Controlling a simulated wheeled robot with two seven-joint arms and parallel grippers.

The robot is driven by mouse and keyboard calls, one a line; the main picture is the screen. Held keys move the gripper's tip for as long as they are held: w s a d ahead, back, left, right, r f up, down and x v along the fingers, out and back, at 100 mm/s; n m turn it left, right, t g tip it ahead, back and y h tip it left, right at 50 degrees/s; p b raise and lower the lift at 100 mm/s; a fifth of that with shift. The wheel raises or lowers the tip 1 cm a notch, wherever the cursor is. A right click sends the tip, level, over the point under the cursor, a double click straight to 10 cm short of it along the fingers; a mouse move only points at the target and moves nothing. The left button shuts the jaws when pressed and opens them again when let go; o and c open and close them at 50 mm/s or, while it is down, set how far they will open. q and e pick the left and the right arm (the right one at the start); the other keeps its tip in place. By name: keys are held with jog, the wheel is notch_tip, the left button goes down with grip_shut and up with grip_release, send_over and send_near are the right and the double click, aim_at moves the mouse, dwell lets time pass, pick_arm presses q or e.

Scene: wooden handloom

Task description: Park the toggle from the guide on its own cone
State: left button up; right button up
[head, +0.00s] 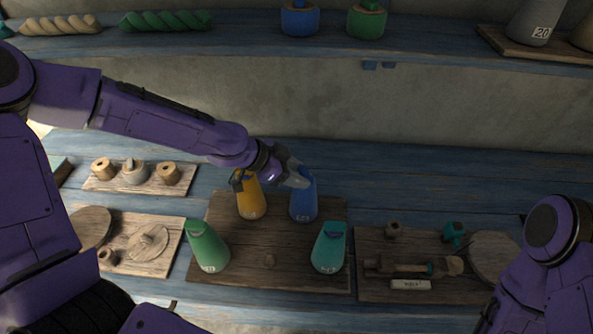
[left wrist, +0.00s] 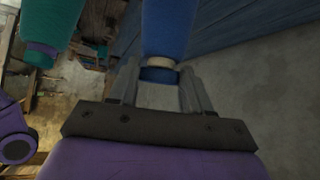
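A blue cone (head: 303,204) stands upright at the back right of the dark wooden cone board (head: 238,288). My left gripper (head: 293,178) is at its top. In the left wrist view my left gripper (left wrist: 159,82) has its fingers apart, one on each side of the blue cone's tip (left wrist: 164,30). A pale ring (left wrist: 162,65) and a short dark blue piece (left wrist: 159,76) sit at that tip, with slight gaps to the fingers. I cannot tell which small piece is the task's toggle. My right arm is at the lower right; its gripper is not seen.
Yellow (head: 251,200), green (head: 208,249) and teal (head: 328,252) cones stand close by. A tool board (head: 375,293) lies right, with a wooden tool (head: 405,268) and a teal piece (head: 454,233). Trays (head: 172,254) lie left. A shelf (head: 250,42) runs above.

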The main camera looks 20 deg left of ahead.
pick_arm(q)
jog(key=o, duration=0.4)
jog(key=shift+w, duration=0.1)
jog(key=shift+o, duration=0.2)
jog(key=shift+w+f, duration=0.1)
jog(key=shift+r, duration=0.25)
jog(key=p+v, duration=0.2)
jog(key=v, duration=0.8)
jog(key=shift+p, duration=0.3)
jog(key=shift+a, duration=0.1)
